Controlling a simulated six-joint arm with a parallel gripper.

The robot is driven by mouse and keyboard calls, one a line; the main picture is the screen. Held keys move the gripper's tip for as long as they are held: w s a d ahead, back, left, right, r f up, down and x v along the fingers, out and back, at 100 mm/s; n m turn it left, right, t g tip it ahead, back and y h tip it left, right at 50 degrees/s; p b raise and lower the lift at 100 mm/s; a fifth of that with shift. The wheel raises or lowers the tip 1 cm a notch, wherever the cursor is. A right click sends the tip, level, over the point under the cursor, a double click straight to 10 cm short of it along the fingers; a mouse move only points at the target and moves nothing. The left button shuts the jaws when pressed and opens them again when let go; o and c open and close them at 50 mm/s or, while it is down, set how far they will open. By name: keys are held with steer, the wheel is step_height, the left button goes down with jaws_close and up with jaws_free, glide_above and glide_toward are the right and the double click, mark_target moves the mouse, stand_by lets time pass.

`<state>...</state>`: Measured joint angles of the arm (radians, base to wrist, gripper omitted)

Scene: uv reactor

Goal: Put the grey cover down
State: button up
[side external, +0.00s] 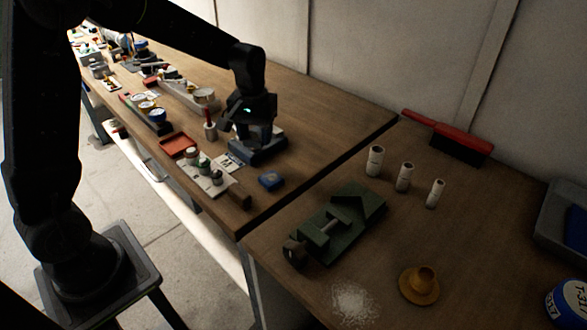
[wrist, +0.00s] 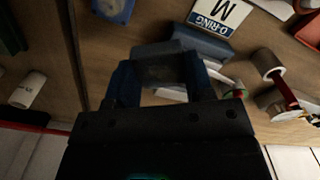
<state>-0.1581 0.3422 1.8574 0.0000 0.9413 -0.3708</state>
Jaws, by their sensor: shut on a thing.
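My gripper (side external: 252,128) is over the far table, and its two fingers also show in the wrist view (wrist: 162,82). It is shut on the dark grey cover (wrist: 162,68), which sits between the fingertips. A dark blue-grey box (side external: 258,152) is right under my gripper; part of it shows beyond the cover in the wrist view (wrist: 205,44). The fingers and dim light hide most of the cover in the side view. I cannot tell whether the cover touches the box.
A white O-RING card (wrist: 226,13) and a small blue block (side external: 271,181) lie close by. A red tray (side external: 178,145) and several small jars are to the left. A green vise (side external: 340,222), white cylinders and a red brush (side external: 455,142) are on the near table.

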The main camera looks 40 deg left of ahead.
steer(key=n, duration=0.2)
steer(key=a+r+n, duration=0.1)
steer(key=n, duration=0.1)
steer(key=w+a+n, duration=0.1)
steer(key=n, duration=0.1)
steer(key=shift+w+r+n, duration=0.1)
steer(key=shift+r+n, duration=0.25)
steer(key=shift+n, duration=0.05)
steer(key=n, duration=0.2)
steer(key=a+r+n, duration=0.1)
steer(key=n, duration=0.3)
steer(key=shift+w+a+r, duration=0.25)
steer(key=shift+w+a, duration=0.1)
steer(key=shift+w, duration=0.05)
glide_above(298, 168)
step_height(298, 168, down, 7)
steer(key=shift+f, duration=1.85)
steer(key=shift+f, duration=0.2)
steer(key=o, duration=1)
steer(key=shift+c, duration=0.2)
